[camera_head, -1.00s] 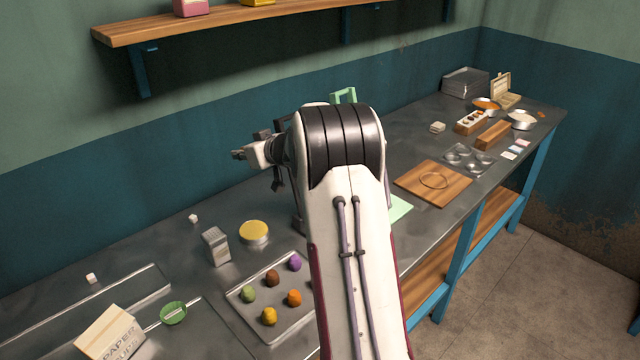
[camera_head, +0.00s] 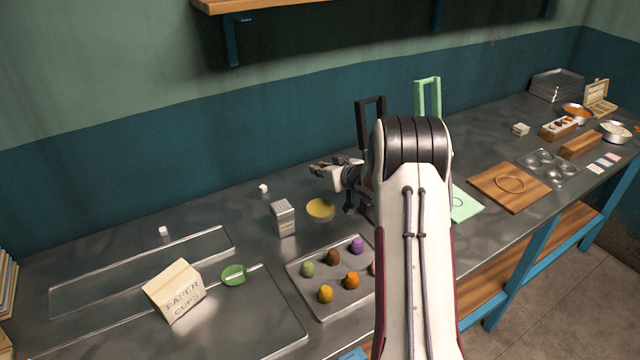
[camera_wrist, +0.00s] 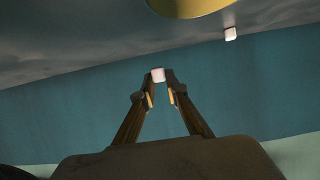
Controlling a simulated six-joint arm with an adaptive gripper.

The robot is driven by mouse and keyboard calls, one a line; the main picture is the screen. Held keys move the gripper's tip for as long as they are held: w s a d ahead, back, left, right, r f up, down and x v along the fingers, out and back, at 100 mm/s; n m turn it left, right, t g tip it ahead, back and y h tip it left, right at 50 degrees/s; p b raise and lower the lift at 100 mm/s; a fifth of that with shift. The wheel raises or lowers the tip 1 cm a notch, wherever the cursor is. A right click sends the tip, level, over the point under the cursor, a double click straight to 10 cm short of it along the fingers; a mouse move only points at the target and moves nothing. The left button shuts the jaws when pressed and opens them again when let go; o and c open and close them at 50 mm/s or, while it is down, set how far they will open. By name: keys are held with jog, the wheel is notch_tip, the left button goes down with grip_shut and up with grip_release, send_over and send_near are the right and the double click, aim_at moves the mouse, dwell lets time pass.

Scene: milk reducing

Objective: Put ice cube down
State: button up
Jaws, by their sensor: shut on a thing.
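My gripper (camera_head: 318,168) is shut on a small white ice cube (camera_wrist: 158,75), held between its fingertips in the wrist view. In the head view the held cube is too small to make out. The gripper is over the back of the metal counter, pointing left, near a round tin with a yellow top (camera_head: 320,208). Two other small white cubes lie on the counter, a nearer one (camera_head: 263,188) and one farther left (camera_head: 163,231). One loose cube also shows in the wrist view (camera_wrist: 230,34).
A grey carton (camera_head: 284,218) stands left of the tin. A tray (camera_head: 342,297) with several coloured balls lies in front. A paper cups box (camera_head: 173,291) and green strainer (camera_head: 233,275) are at left. Black (camera_head: 362,135) and green (camera_head: 428,98) frames stand behind my arm.

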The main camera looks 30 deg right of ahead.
aim_at(320, 191)
jog(key=shift+f, duration=0.75)
jog(key=shift+f, duration=0.1)
jog(key=shift+f, duration=1.85)
jog(key=shift+f, duration=0.15)
jog(key=o, duration=0.7)
jog(key=shift+r, duration=0.2)
jog(key=shift+v, duration=6)
